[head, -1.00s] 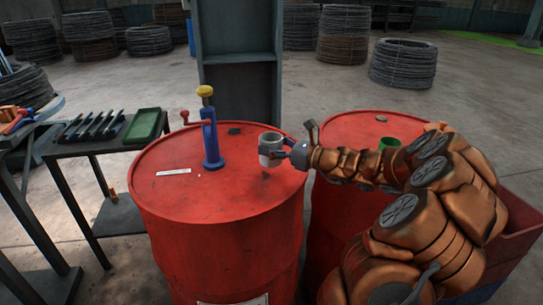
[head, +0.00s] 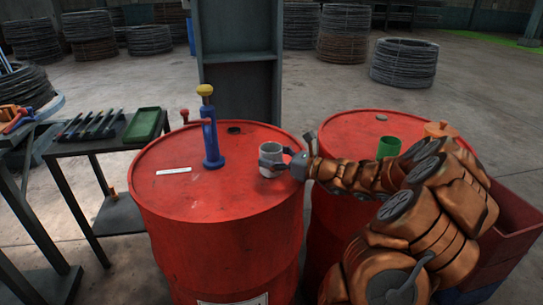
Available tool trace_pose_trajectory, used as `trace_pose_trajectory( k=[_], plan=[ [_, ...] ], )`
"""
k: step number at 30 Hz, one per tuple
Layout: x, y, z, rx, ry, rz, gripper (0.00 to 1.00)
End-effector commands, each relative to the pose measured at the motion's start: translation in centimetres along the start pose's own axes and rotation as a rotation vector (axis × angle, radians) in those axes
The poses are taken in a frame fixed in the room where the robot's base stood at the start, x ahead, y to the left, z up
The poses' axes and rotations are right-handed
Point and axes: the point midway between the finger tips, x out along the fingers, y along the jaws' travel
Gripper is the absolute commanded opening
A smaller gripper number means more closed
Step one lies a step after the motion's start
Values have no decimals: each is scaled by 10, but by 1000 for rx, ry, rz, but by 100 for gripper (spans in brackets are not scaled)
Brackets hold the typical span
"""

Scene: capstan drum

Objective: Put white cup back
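The white cup (head: 267,169) is upright at the right part of the near red drum's top (head: 200,204), close to the rim. It looks pale grey and appears to rest on the drum. My gripper (head: 271,158) reaches in from the right, low over the drum, with its fingers at the cup's sides. Whether the fingers press on the cup or stand slightly apart from it is too small to tell. Part of the cup is hidden by the fingers.
A blue hand pump with yellow knob and red crank (head: 211,135) stands left of the cup. A white strip (head: 173,171) and dark cap (head: 234,129) are on the same drum. A second red drum (head: 345,131) bears a green cup (head: 389,147). A green tray (head: 144,125) is far left.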

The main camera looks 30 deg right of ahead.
Motion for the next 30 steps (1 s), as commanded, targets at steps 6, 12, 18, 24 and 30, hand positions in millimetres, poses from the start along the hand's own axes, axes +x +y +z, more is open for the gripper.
trace_pose_trajectory(
  k=[6, 12, 18, 24, 30],
  plan=[
    [0, 0, 0, 0, 0, 0, 91],
    [0, 0, 2, 0, 0, 0, 91],
    [-17, -2, 4, 0, 0, -5, 91],
    [-49, -2, 4, 0, -2, -5, 91],
    [-81, -2, 3, 0, 1, -5, 91]
  ],
)
